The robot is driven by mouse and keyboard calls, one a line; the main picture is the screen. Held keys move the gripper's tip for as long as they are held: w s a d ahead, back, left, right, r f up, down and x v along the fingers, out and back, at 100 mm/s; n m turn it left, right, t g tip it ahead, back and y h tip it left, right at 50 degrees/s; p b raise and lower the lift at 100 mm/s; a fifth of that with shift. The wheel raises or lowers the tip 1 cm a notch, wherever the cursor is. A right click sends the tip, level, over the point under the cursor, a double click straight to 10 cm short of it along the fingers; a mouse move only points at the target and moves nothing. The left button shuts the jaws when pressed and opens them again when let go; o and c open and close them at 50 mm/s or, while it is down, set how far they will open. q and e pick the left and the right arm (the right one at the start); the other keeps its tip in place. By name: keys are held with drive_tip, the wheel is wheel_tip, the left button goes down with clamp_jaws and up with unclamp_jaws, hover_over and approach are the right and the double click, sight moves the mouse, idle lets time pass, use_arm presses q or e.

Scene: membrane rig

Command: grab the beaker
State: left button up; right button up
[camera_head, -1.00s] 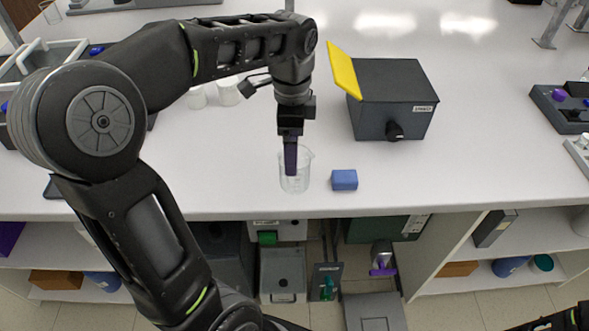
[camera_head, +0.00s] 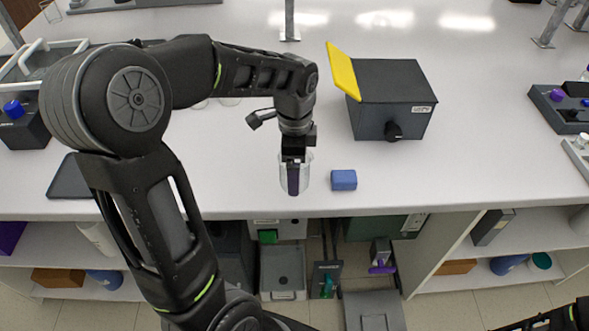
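The clear glass beaker (camera_head: 307,178) stands on the white bench near its front edge. My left gripper (camera_head: 293,190) points straight down at the beaker, with its dark fingers overlapping the beaker's outline. The fingers look like one dark strip from here, so I cannot tell whether they are open or shut, or whether they touch the glass. The gripper hides much of the beaker. At the lower right only a dark part of my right arm shows; its fingertips are not visible.
A blue block (camera_head: 343,180) lies just right of the beaker. A dark grey box (camera_head: 392,100) with a yellow flap (camera_head: 343,70) and a front knob stands behind it. The bench's front edge (camera_head: 400,211) is close to the beaker. Open bench lies to the right.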

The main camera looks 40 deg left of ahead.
use_arm(q)
drive_tip(key=shift+c, duration=0.4)
drive_tip(key=c, duration=1.4)
drive_tip(key=shift+r, duration=0.2)
wheel_tip(320, 180, up, 10)
drive_tip(key=shift+f+b, duration=0.15)
drive_tip(key=shift+b, duration=0.3)
